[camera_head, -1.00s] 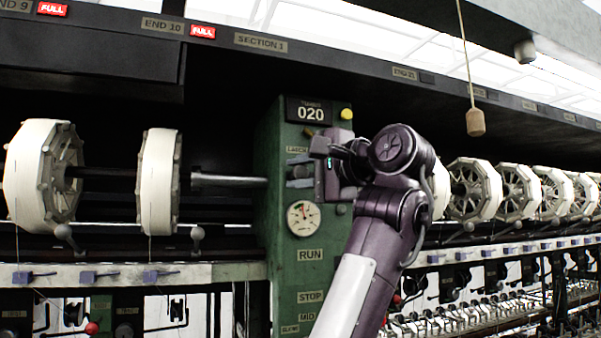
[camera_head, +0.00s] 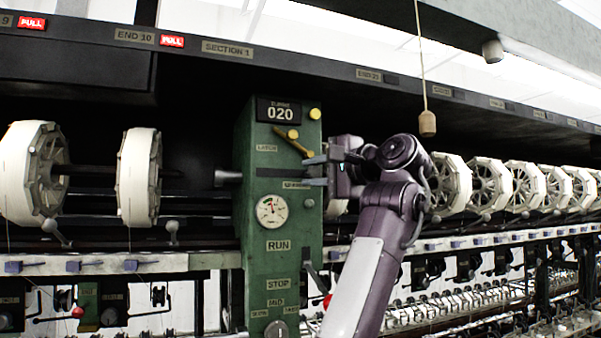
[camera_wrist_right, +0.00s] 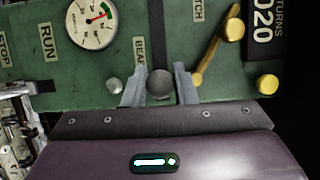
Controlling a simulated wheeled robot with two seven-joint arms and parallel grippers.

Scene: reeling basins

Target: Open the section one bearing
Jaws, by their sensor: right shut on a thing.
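The green section post (camera_head: 250,225) carries the Section 1 sign above it and a "020" turns counter. A dark round bearing knob (camera_wrist_right: 160,84) sits beside the partly hidden "BEAR..." label (camera_wrist_right: 139,50). My right gripper (camera_head: 316,171) is at the post's right side. In the wrist view its two fingers (camera_wrist_right: 159,88) are shut on the knob. The brass latch lever (camera_head: 291,140) slants just above the gripper. A grey bearing sleeve (camera_head: 228,177) protrudes briefly from the post's left side, apart from the white reel's shaft (camera_head: 172,174). My left gripper is not in view.
White reels (camera_head: 139,178) stand left of the post, and more reels (camera_head: 482,187) run off to the right. A round gauge (camera_head: 272,210) is on the post. A wooden pull (camera_head: 427,123) hangs on a cord above right of my arm.

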